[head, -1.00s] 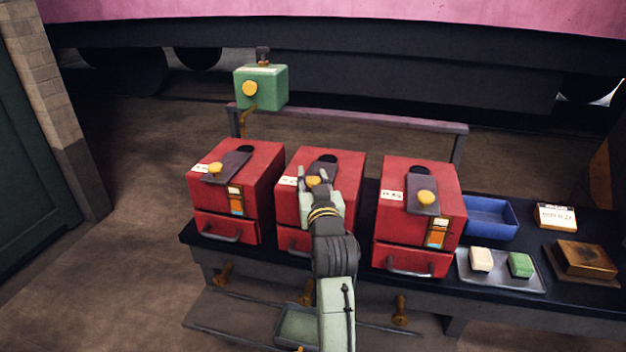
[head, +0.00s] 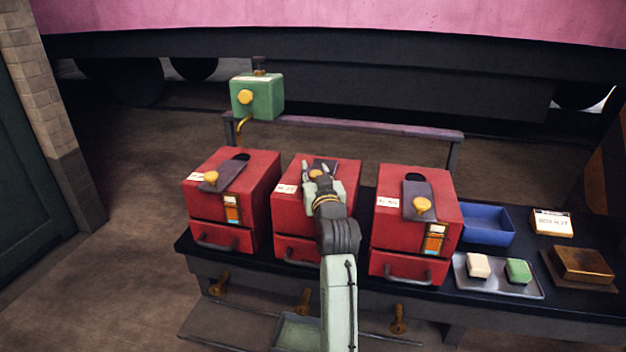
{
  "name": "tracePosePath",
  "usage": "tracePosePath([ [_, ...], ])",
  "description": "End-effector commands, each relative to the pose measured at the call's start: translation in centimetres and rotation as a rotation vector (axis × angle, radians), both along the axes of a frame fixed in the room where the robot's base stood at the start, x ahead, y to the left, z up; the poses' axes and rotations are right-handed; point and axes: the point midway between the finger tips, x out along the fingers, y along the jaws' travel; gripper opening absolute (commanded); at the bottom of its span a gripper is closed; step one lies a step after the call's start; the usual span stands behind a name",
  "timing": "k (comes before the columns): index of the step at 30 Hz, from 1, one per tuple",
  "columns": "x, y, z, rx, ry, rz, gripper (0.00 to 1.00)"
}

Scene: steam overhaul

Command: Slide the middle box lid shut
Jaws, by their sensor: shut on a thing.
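The middle red box (head: 343,190) stands on the dark bench between two similar red boxes. Its dark sliding lid (head: 328,164) lies on the top face, towards the back, and I see no dark opening behind it. My gripper (head: 313,170) is over the top of this box, shut on the lid's yellow knob (head: 315,173). The fingers and wrist hide part of the lid and the box's front.
The left red box (head: 260,175) and right red box (head: 440,185) stand close on both sides, each with a dark opening behind its lid. A blue tray (head: 490,238), a metal tray (head: 500,288) with two small blocks, and a green box (head: 262,98) on the rear rail are nearby.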

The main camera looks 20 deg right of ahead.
Motion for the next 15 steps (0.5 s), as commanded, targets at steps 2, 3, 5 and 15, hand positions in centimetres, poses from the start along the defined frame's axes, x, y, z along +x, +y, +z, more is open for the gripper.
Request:
tracePosePath([
  [2,0.05,-0.13,0.27,-0.003,-0.005,-0.003,0.00],
  [3,0.04,-0.14,0.27,-0.003,-0.005,-0.003,0.00],
  [5,0.04,-0.15,0.29,-0.003,-0.005,-0.004,0.00],
  [15,0.00,-0.11,0.23,-0.003,-0.005,-0.003,0.49],
])
